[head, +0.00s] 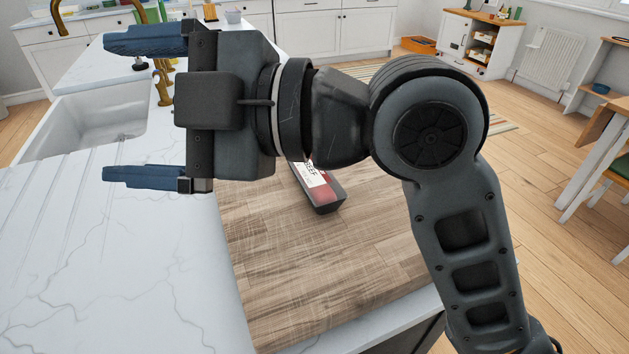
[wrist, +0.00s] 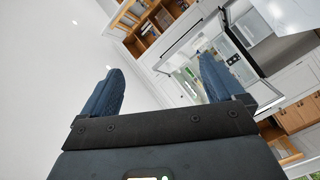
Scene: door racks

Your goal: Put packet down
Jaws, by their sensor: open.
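A dark packet (head: 326,195) with a red and white label lies on the wooden board (head: 300,280) on the counter. Its far part is hidden behind my arm. My gripper (head: 145,108) is open and empty, with its blue fingers wide apart, in front of the sink in the head view. It is to the left of the packet and apart from it. In the wrist view my gripper (wrist: 162,85) has nothing between its fingers. The packet does not show in the wrist view.
A white sink (head: 95,125) with a brass tap (head: 163,85) is at the left of the marble counter (head: 110,270). The front of the board is clear. White cabinets (head: 335,35) stand behind, and a wooden table (head: 600,125) is at the right.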

